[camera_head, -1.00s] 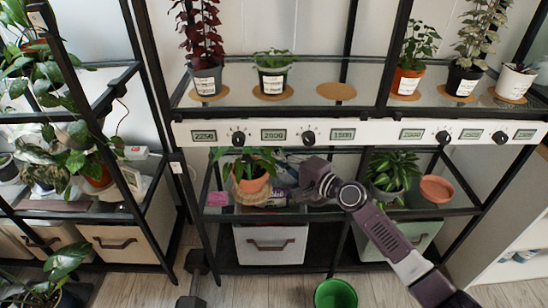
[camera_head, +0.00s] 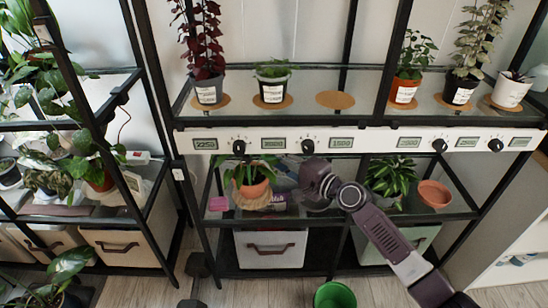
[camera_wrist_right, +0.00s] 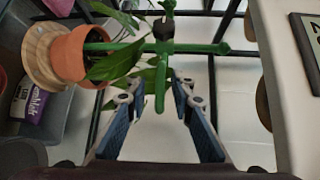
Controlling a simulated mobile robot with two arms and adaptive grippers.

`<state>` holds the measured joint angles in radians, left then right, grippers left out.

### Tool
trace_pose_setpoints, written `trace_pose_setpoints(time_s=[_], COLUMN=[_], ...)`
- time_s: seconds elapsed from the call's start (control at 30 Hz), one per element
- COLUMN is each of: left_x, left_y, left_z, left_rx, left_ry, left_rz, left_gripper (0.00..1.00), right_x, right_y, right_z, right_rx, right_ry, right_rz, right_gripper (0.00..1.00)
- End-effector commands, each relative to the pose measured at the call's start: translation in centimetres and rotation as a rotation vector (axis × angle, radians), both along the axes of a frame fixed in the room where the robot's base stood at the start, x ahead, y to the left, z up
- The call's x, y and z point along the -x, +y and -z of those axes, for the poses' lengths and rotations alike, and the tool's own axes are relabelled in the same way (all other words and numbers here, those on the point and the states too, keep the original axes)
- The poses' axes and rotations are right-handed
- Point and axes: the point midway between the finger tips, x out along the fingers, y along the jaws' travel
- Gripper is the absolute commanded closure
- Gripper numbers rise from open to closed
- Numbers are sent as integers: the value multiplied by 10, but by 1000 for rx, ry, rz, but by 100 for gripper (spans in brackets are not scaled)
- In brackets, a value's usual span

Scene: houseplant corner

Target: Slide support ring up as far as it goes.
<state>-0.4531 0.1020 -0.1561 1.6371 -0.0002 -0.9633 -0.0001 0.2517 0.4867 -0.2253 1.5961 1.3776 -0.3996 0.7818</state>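The potted plant in a terracotta pot (camera_head: 254,188) stands on the lower glass shelf; its pot (camera_wrist_right: 82,55) is at the left of the right wrist view. A green stake (camera_wrist_right: 205,48) runs from it, with a dark knob (camera_wrist_right: 163,28) and a green crosspiece (camera_wrist_right: 160,85), seemingly the support ring. I cannot make out a full ring shape. My right gripper (camera_head: 294,185) is beside the plant, on its right. In the wrist view the gripper (camera_wrist_right: 160,105) is open, blue fingers on either side of the crosspiece's end, with gaps visible. My left gripper is not recognisable.
The white panel with dials (camera_head: 273,145) runs just above the plant; its edge is close at the right of the wrist view. A bag with a purple label (camera_wrist_right: 35,103) lies near the pot. A leafy plant (camera_head: 388,178) and an empty terracotta bowl (camera_head: 435,193) stand to the right.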

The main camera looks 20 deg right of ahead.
Motion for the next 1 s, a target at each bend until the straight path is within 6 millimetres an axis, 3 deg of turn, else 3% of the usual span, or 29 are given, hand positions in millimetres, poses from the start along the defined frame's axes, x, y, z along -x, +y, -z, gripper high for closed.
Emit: trace_pose_setpoints(time_s=[0.37,0.8,1.0], left_x=[0,0,0], left_y=[-1,0,0], left_z=[-1,0,0], left_rx=[1,0,0], left_ry=[0,0,0], left_rz=[0,0,0], left_gripper=[60,60,60], right_x=[5,74,96], right_y=[-4,-42,-54], right_z=[0,-7,-10], right_rx=[-2,2,-1], right_ry=[1,3,2], right_rz=[2,1,1], right_gripper=[75,75,75])
